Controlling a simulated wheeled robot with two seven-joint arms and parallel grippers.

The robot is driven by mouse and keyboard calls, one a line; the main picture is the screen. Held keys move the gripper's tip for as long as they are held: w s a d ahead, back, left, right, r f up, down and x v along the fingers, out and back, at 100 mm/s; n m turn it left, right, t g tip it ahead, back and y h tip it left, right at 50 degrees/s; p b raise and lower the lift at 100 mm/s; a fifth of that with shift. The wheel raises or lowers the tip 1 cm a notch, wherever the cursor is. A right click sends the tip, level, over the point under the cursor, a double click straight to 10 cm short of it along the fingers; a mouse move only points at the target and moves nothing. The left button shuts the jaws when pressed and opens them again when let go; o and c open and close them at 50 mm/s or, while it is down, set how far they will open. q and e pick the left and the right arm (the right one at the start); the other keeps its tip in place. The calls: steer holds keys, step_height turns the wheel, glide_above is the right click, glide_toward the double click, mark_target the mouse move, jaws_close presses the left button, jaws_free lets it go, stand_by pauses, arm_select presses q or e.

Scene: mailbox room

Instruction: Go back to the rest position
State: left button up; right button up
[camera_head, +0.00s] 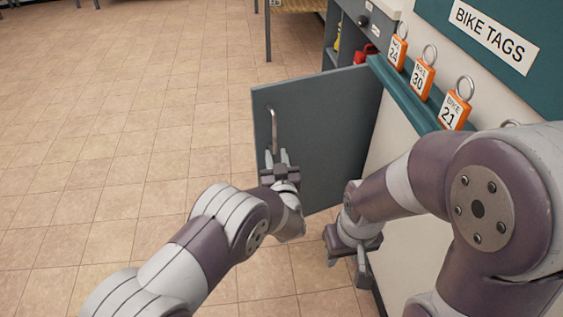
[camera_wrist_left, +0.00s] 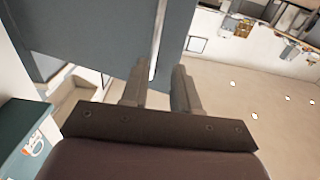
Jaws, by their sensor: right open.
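A grey cabinet door (camera_head: 325,125) stands swung open beside the wall, with a vertical metal handle (camera_head: 274,130) near its left edge. My left gripper (camera_head: 277,157) is at the lower end of the handle. In the left wrist view its two fingers (camera_wrist_left: 158,88) stand apart, with the handle (camera_wrist_left: 159,35) reaching down toward the gap between them. A gap shows beside the bar, so the fingers do not look clamped. My right gripper (camera_head: 348,268) points down, open and empty, low beside the white wall and to the right of the door.
Orange bike tags (camera_head: 422,78) stand on a teal ledge (camera_head: 405,95) under the BIKE TAGS sign (camera_head: 490,31). A grey shelf unit (camera_head: 362,28) holding a red item (camera_head: 367,55) is behind the door. The tiled floor (camera_head: 130,130) on the left is clear.

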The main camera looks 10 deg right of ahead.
steer(key=shift+s+d, duration=0.1)
steer(key=shift+s, duration=0.3)
